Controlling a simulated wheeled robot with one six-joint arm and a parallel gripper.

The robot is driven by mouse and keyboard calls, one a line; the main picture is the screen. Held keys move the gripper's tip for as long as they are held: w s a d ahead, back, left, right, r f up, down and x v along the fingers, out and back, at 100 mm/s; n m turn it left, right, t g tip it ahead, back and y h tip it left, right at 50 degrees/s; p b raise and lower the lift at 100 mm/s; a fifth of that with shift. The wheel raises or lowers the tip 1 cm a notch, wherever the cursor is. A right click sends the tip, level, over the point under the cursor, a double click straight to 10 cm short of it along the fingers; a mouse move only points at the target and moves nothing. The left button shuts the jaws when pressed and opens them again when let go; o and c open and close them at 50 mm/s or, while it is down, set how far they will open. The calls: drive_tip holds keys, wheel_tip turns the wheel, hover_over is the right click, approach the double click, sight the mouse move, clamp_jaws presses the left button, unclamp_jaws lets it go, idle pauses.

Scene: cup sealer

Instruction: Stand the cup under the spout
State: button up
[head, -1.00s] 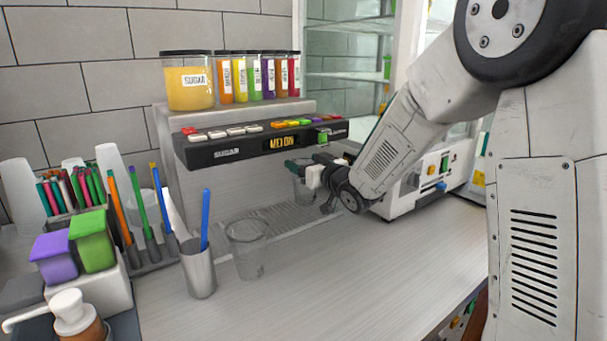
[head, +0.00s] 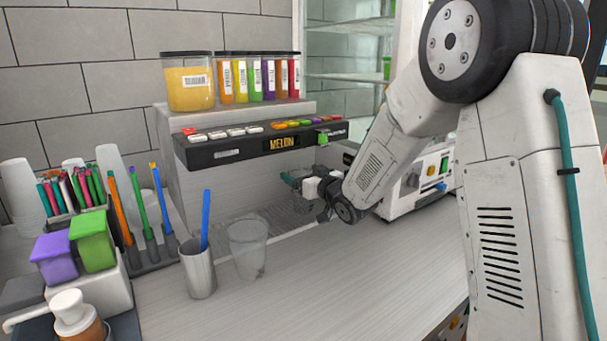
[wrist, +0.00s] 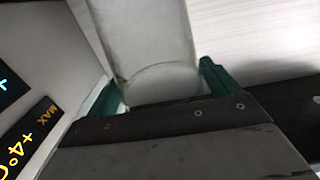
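My gripper (head: 296,181) is at the front of the dispenser (head: 262,141), below its panel reading MELON and above the drip tray (head: 283,217). In the wrist view a clear cup (wrist: 155,45) sits between my gripper's two green fingers (wrist: 158,92), which close around it. In the head view this cup is faint and mostly lost against the grey dispenser. A second clear cup (head: 247,250) stands upright on the counter, to the left and nearer. I cannot make out the spout under the panel.
A metal holder (head: 199,275) with a blue stick stands left of the counter cup. Pens, stacked cups and a pump bottle (head: 75,315) crowd the left. A white machine (head: 425,180) stands behind my arm. The front counter is clear.

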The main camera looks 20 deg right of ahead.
drive_tip(key=shift+r, duration=0.15)
drive_tip(key=shift+s+d, duration=0.1)
drive_tip(key=shift+s, duration=0.15)
drive_tip(key=s+d+r+m+g+h, duration=0.1)
drive_tip(key=s+d+g+h, duration=0.15)
drive_tip(key=s, duration=0.65)
drive_tip(key=s+d+m+g+h, duration=0.1)
drive_tip(key=s+d+g+h, duration=0.2)
drive_tip(key=s, duration=0.6)
drive_tip(key=s+a+m+g, duration=0.1)
drive_tip(key=s+g, duration=0.9)
drive_tip(key=s, duration=2)
drive_tip(key=shift+s+a+m, duration=0.25)
drive_tip(key=shift+a+m, duration=0.05)
drive_tip(key=shift+a, duration=0.5)
